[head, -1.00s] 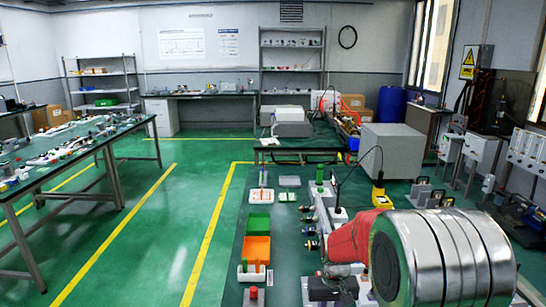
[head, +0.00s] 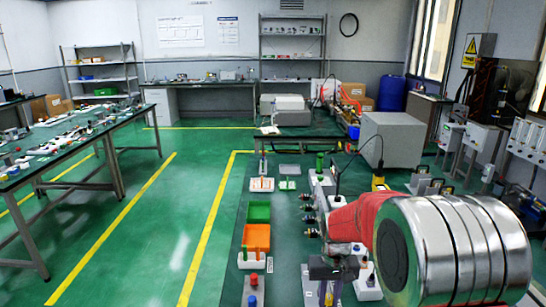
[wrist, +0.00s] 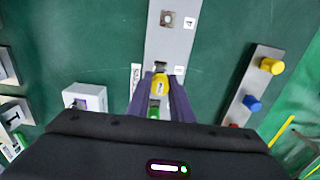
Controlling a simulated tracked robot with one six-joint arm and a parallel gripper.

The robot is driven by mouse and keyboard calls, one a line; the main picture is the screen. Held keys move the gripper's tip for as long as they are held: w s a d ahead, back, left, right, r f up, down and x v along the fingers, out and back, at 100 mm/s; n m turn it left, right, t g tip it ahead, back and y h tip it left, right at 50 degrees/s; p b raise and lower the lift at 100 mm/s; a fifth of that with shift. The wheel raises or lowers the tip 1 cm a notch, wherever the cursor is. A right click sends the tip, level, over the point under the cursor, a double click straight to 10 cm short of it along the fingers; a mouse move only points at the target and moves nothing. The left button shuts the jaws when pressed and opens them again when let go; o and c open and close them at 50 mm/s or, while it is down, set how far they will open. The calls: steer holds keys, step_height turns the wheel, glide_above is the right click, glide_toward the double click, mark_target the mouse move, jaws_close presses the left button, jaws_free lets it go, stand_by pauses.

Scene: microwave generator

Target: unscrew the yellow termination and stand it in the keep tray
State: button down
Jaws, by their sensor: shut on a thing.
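My gripper (wrist: 161,97) has its purple fingers closed on the sides of a yellow cylindrical termination (wrist: 160,84). The termination is over a long grey plate (wrist: 172,50) with a square port and small labels. I cannot tell whether it still sits on a port or is clear of the plate. Something green shows between the fingers just behind it. In the head view my gripper (head: 329,284) points down at the near end of the bench, and the arm hides part of the work. I cannot tell which tray is the keep tray.
A grey strip (wrist: 250,90) carries yellow, blue and red caps, right of the gripper in the wrist view. A white block (wrist: 85,97) stands at left. On the bench are an orange bin (head: 256,238), a green bin (head: 259,212) and a white tray with pegs (head: 262,185).

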steer(key=shift+r, duration=0.25)
steer(key=shift+r, duration=0.7)
steer(key=shift+s+r, duration=0.1)
steer(key=shift+r, duration=0.05)
